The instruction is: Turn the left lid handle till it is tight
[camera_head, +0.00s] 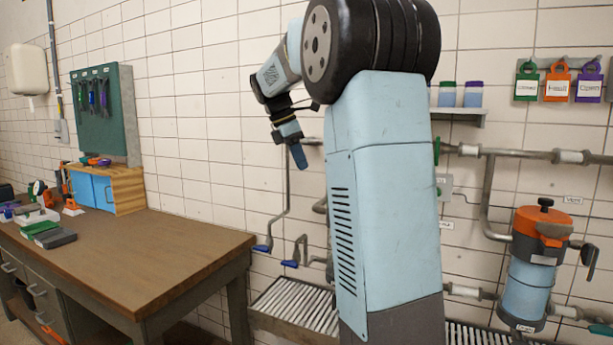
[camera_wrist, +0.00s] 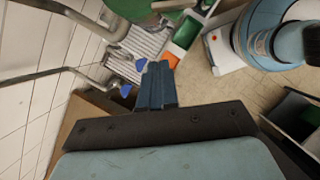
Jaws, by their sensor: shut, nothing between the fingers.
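A blue canister (camera_head: 526,288) with an orange lid (camera_head: 540,224) stands against the wall at the right of the head view. A black knob (camera_head: 545,203) tops the lid, and a dark handle (camera_head: 589,255) hangs at its right side. I cannot make out a handle on the lid's left side. My gripper (camera_head: 299,158) points down in the air left of my column, well away from the canister. Its fingers (camera_wrist: 157,82) are together and empty in the wrist view. The canister cannot be told in the wrist view.
A wooden workbench (camera_head: 130,255) with tools stands at the left. Pipes with blue lever handles (camera_head: 290,263) run down the wall below my gripper, over a slatted grate (camera_head: 295,300). Tags (camera_head: 557,83) hang at the upper right. My column hides part of the wall.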

